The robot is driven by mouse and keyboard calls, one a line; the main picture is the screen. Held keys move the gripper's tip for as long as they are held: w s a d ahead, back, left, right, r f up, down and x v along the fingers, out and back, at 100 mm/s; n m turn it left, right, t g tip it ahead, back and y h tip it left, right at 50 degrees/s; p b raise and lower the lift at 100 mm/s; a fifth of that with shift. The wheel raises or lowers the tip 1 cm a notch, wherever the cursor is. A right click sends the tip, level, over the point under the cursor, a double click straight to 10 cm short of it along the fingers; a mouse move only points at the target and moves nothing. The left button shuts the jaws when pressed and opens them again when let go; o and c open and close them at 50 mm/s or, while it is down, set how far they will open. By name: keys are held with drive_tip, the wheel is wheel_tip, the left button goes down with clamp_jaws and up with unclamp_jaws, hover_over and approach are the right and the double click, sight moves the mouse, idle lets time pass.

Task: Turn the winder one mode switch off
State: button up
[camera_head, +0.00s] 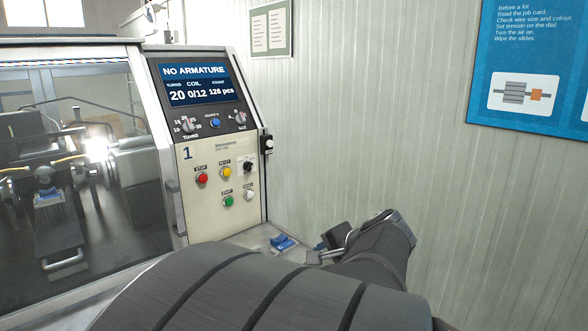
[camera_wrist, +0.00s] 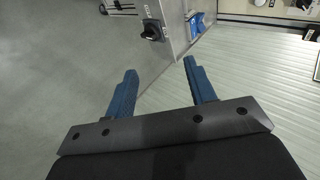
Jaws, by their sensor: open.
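The winder one panel (camera_head: 213,145) carries a large "1". A black rotary knob (camera_head: 248,163) sits at its right, with a small label too blurred to read. It looks like the mode switch; its setting cannot be made out. The wrist view shows a black knob (camera_wrist: 152,30) on a grey surface, ahead of my gripper and slightly left; I cannot tell if it is the same one. My gripper (camera_wrist: 160,65) is open, its two blue fingers apart with nothing between them. In the head view my arm mostly hides it, low and right of the panel.
Red (camera_head: 202,178), yellow (camera_head: 227,172), green (camera_head: 228,200) and white (camera_head: 248,194) buttons surround the knob. Another switch (camera_head: 267,143) is on the cabinet's side edge. A blue item (camera_head: 283,241) lies on the ledge below. A ribbed wall (camera_head: 340,120) stands to the right.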

sight(250, 167)
drive_tip(key=w+a+r+m+t+y, duration=0.2)
drive_tip(key=w+a+r+m+y, duration=0.1)
drive_tip(key=w, duration=0.4)
drive_tip(key=w+a+r+m+t+y, duration=0.1)
drive_tip(key=w+a+r+m+y, duration=0.2)
drive_tip(key=w, duration=0.4)
drive_tip(key=w+a+r+m+t+y, duration=0.2)
drive_tip(key=w+a+r, duration=0.15)
drive_tip(key=w, duration=0.35)
drive_tip(key=x, duration=1.7)
drive_tip(key=shift+w+a+f, duration=0.25)
drive_tip(key=shift+f, duration=0.15)
drive_tip(key=c, duration=1)
